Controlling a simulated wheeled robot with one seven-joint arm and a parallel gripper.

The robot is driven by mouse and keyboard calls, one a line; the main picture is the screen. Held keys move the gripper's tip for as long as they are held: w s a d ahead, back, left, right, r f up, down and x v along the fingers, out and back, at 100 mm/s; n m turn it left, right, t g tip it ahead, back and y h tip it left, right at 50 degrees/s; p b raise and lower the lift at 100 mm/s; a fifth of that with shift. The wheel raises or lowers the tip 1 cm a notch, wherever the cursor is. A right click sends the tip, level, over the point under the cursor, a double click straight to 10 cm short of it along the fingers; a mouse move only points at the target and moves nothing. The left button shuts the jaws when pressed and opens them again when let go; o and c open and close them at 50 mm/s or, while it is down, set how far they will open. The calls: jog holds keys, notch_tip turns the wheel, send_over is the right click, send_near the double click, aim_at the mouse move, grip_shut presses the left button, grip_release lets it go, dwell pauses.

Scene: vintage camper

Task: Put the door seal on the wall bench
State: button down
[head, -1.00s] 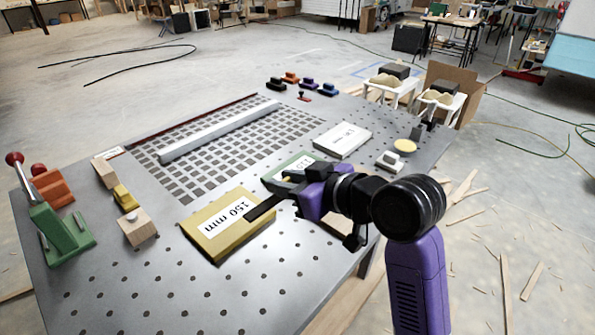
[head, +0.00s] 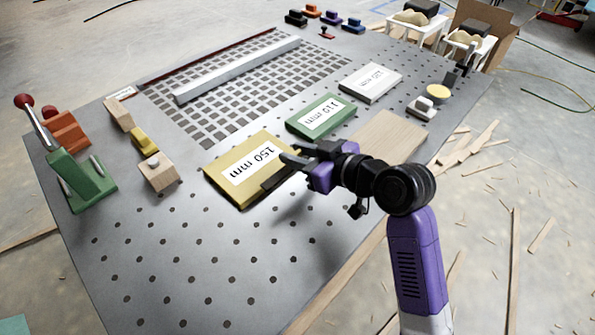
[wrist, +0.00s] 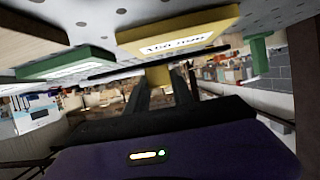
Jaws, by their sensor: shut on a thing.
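My gripper (head: 290,158) is above the yellow 150 mm block on the perforated metal table. It is shut on a thin dark strip (head: 277,179), which seems to be the door seal. In the wrist view the long black strip (wrist: 115,73) runs crosswise at the fingertips (wrist: 160,80). The yellow block (wrist: 180,32) lies beyond it. In the head view part of the strip is hidden by the gripper. I cannot tell any wall bench apart in these views.
The metal table (head: 180,255) carries a yellow block (head: 228,192), a green block (head: 300,130), a white block (head: 355,90) and a grey bar (head: 240,72). A green lever clamp (head: 75,180) stands at left. White stools (head: 420,32) stand behind. Wood scraps litter the floor at right.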

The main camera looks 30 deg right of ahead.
aim_at(297, 183)
jog(key=shift+f, duration=3.1)
jog(key=shift+f, duration=0.15)
jog(key=c, duration=1.1)
grip_release()
